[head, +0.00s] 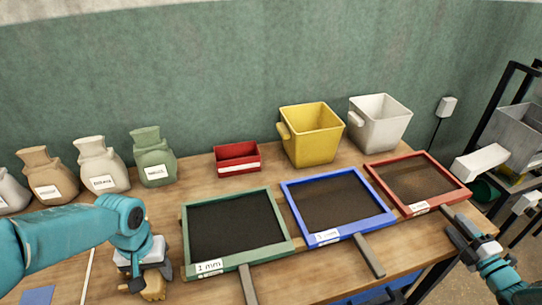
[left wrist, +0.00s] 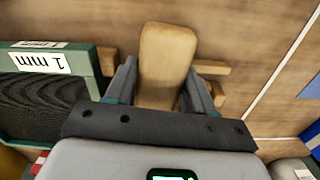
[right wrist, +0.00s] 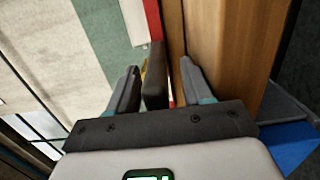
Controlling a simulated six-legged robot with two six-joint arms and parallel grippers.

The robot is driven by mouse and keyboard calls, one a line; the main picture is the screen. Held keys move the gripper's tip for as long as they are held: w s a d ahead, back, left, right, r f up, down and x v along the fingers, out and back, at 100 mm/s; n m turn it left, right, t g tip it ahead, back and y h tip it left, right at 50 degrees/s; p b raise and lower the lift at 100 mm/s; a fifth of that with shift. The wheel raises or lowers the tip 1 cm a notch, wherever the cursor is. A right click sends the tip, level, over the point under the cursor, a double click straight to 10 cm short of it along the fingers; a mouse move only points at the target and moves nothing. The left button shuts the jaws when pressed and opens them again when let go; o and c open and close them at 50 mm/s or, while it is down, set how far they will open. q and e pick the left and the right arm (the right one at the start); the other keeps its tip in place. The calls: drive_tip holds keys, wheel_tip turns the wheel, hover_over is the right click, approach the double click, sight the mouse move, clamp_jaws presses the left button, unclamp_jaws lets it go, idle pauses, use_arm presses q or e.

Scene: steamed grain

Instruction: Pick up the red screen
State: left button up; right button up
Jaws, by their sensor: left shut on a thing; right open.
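The red screen (head: 433,207), a red-framed tray with dark mesh and a label, lies on the wooden table at the right of the head view. Its dark handle (right wrist: 155,78) points toward the table's front right edge. My right gripper (head: 462,238) is open at that handle. In the right wrist view the handle stands between the two fingers, and a strip of the red frame (right wrist: 152,18) shows beyond. My left gripper (head: 150,274) is shut on a light wooden piece (left wrist: 166,62), at the front left beside the green screen.
The blue screen (head: 290,205) and green screen (head: 184,238) lie left of the red one, handles toward the front. Behind stand a red box (head: 238,170), a yellow bin (head: 312,148) and a white bin (head: 378,128). Several sacks (head: 103,172) stand at the left.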

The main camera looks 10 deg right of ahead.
drive_tip(key=shift+w+a+r, duration=0.1)
drive_tip(key=shift+w, duration=0.2)
clamp_jaws()
